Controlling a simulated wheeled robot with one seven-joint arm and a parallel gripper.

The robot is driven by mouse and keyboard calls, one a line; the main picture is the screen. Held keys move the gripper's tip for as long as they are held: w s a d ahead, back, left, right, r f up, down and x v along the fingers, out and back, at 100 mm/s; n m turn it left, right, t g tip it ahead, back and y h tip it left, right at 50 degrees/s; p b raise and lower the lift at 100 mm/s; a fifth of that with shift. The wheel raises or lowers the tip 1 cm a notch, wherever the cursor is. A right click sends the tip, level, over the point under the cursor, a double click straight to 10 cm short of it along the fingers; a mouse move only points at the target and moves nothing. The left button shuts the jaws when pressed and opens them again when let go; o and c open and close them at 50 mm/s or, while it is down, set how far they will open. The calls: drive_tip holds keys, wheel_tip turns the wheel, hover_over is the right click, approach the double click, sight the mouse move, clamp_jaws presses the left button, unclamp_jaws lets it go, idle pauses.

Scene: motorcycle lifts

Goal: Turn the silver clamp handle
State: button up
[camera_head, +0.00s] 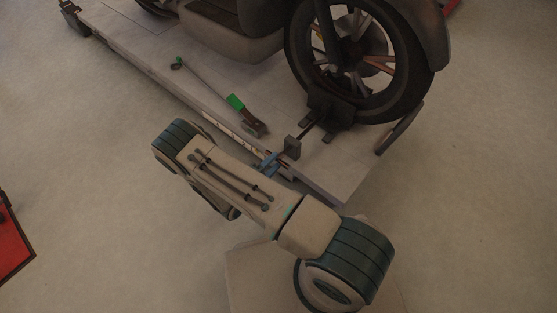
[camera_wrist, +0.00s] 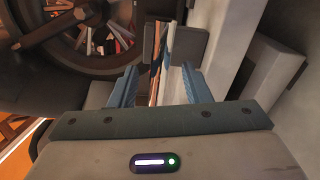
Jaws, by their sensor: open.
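My gripper (camera_head: 270,161) reaches the front edge of the motorcycle lift beside the wheel clamp (camera_head: 325,108). It is open, with its two blue fingers apart in the wrist view (camera_wrist: 159,82). A thin, shiny silver bar, which looks like the clamp handle (camera_wrist: 169,42), stands upright in the picture between the fingers. Gaps show beside it, and I cannot tell whether either finger touches it. A dark grey block (camera_wrist: 187,45) lies just beyond the fingertips; it also shows in the head view (camera_head: 292,147). In the head view my arm and gripper hide most of the handle.
The motorcycle's front wheel (camera_head: 362,62) stands in the clamp on the grey lift platform (camera_head: 345,172). A red object (camera_head: 14,240) is at the far left. The floor to the right is clear.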

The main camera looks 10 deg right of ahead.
sight(279, 157)
drive_tip(key=shift+b+x, duration=0.3)
drive_tip(key=shift+x, duration=1.3)
